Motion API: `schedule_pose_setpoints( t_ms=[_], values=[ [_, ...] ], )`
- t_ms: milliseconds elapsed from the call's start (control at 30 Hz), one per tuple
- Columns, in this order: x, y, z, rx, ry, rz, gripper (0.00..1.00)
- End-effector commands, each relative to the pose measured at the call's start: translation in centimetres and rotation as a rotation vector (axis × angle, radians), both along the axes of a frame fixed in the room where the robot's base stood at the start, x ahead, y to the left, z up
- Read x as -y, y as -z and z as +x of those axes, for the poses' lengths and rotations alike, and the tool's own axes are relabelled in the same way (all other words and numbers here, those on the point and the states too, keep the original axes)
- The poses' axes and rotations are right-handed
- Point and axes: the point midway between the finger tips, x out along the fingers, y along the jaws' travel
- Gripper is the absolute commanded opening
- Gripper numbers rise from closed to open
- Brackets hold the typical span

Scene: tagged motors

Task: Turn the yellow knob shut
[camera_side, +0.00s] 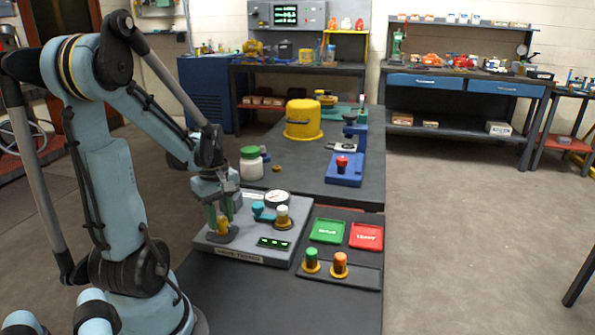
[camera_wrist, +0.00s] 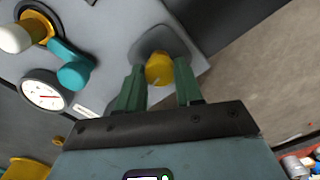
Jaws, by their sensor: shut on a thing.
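The yellow knob (camera_wrist: 159,68) sits on a dark base at the corner of the grey test panel (camera_wrist: 115,25). My gripper (camera_wrist: 160,88) has its two green fingers on either side of the knob and is shut on it. In the side view, my gripper (camera_side: 221,219) reaches down to the yellow knob (camera_side: 223,226) at the left of the panel (camera_side: 225,246). The fingers partly cover the knob there. The knob's exact turn angle is hard to tell.
On the panel are a round white gauge (camera_side: 277,197), a teal handle (camera_side: 262,212), a white-topped part in a yellow ring (camera_side: 283,216) and a green-lit display (camera_side: 273,243). Green (camera_side: 327,231) and red (camera_side: 366,236) trays lie to the right. A white jar (camera_side: 251,163) stands behind.

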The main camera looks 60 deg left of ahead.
Motion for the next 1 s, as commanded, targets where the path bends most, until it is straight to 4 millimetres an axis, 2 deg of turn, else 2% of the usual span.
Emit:
schedule_pose_setpoints(
  t_ms=[167,500,800,833,1000],
  values=[
    [0.0,-0.01,0.02,0.001,0.02,0.0,0.05],
    [-0.01,-0.02,0.01,0.0,0.231,-0.001,0.05],
    [-0.01,-0.02,0.01,0.0,0.244,-0.001,0.05],
    [-0.01,-0.02,0.01,0.0,0.244,-0.001,0.37],
    [-0.01,-0.01,0.01,0.0,0.243,0.0,0.61]
  ],
)
